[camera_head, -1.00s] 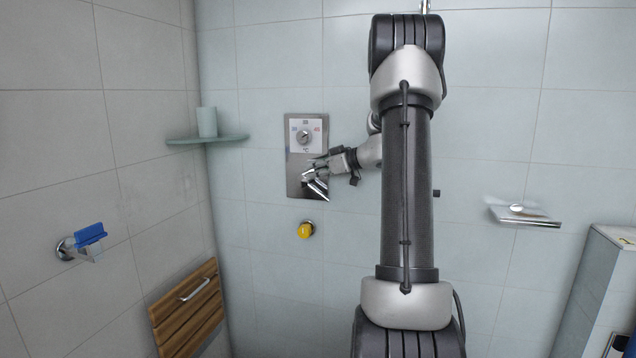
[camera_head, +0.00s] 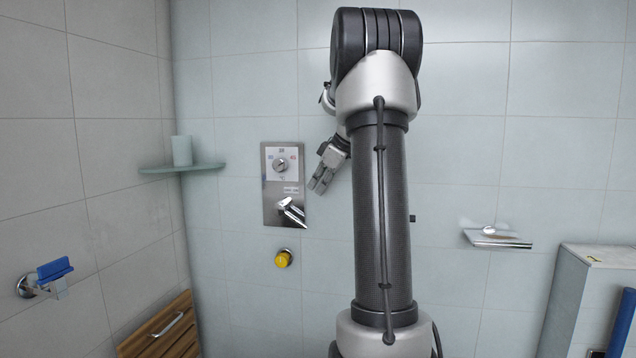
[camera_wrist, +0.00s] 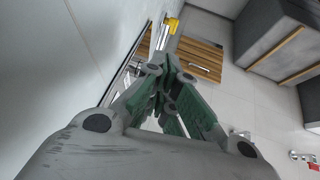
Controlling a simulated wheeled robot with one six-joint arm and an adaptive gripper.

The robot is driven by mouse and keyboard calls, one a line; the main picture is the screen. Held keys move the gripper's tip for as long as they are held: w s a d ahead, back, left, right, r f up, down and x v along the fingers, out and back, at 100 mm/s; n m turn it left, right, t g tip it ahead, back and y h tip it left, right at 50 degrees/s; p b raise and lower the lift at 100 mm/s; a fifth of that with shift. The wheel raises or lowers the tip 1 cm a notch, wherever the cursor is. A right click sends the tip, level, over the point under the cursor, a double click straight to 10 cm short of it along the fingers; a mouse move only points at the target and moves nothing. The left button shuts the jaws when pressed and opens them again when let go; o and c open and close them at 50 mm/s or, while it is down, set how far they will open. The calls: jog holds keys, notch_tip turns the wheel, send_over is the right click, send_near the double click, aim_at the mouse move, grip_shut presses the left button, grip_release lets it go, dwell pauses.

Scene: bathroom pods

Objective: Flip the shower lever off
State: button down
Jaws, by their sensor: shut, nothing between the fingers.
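In the wrist view, the green-sided fingers (camera_wrist: 167,72) meet at the tips and hold nothing. The panel's edge shows beside them there, partly hidden by the fingers.
A yellow knob (camera_head: 283,259) is below the panel. A corner shelf (camera_head: 182,168) with a cup (camera_head: 181,150) is on the left. A wooden seat (camera_head: 160,330) is lower left. A soap dish (camera_head: 497,238) is on the right wall area. My arm covers the middle.

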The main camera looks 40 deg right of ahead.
aim_at(300, 223)
jog(key=x, duration=1.1)
jog(key=shift+f, duration=0.15)
jog(key=shift+f, duration=0.1)
jog(key=shift+f+t+y, duration=0.2)
jog(key=shift+t+y, duration=0.1)
jog(key=shift+f, duration=0.2)
jog(key=shift+a+f+m+t+y, duration=0.1)
jog(key=shift+f+m+t+y, duration=0.2)
jog(key=shift+f+t+y, duration=0.65)
jog(key=shift+w+a+f+t+y, duration=0.1)
jog(key=shift+w+f+t+y, duration=0.15)
jog(key=shift+t, duration=0.4)
jog(key=shift+w+a+f+t+y, duration=0.2)
jog(key=shift+f+t, duration=0.15)
jog(key=shift+t, duration=0.25)
jog(key=shift+w+a+f+m+t+y, duration=0.2)
jog(key=shift+f+t+y, duration=0.15)
jog(key=shift+t, duration=0.2)
jog(key=shift+w+a+f+m+t+y, duration=0.15)
jog(key=shift+w+f+t+y, duration=0.15)
jog(key=shift+t, duration=0.25)
jog(key=shift+w+a+f, duration=0.4)
jog(key=shift+w+a, duration=0.1)
jog(key=shift+w, duration=0.05)
